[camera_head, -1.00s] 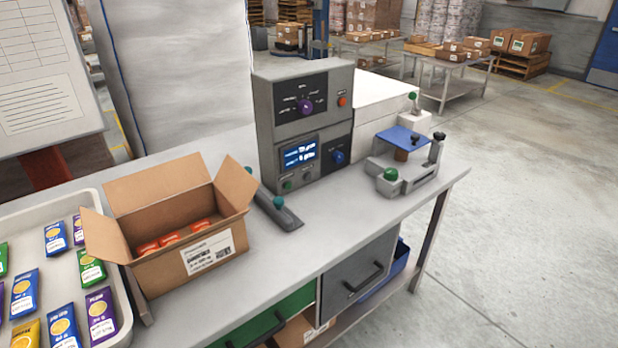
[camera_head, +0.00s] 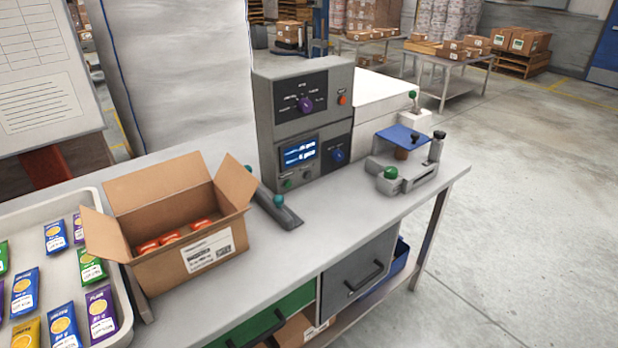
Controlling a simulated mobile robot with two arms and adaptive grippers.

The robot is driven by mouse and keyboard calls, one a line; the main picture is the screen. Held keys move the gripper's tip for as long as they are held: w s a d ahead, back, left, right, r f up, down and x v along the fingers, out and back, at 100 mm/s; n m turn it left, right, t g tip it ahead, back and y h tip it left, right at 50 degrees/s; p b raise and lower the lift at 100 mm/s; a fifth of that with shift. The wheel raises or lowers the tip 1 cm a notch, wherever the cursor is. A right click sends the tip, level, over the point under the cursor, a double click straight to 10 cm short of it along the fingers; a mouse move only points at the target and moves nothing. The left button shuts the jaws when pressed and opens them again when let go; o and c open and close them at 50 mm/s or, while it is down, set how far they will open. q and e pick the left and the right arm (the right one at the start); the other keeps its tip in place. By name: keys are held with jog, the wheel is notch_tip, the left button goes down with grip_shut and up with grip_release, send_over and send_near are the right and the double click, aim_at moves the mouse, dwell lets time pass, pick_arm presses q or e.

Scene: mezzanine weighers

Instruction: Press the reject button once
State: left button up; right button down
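A grey control box (camera_head: 268,140) stands at the back of the bench. An orange-red button (camera_head: 343,99) is at the right of its upper panel, with a purple knob (camera_head: 306,104) to its left. The lower part has a lit blue display (camera_head: 299,152), a blue knob (camera_head: 338,156) and a small green button (camera_head: 288,183) under the display. The labels are too small to read, so I cannot tell which control is marked reject. Neither of my grippers is in view, and nothing touches the box.
An open cardboard box (camera_head: 160,268) with orange packs stands front left, beside a white tray (camera_head: 128,318) of coloured packets. A dark bar with teal knobs (camera_head: 278,208) lies before the control box. A fixture with a blue plate (camera_head: 402,138) is at right. The bench front (camera_head: 330,232) is clear.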

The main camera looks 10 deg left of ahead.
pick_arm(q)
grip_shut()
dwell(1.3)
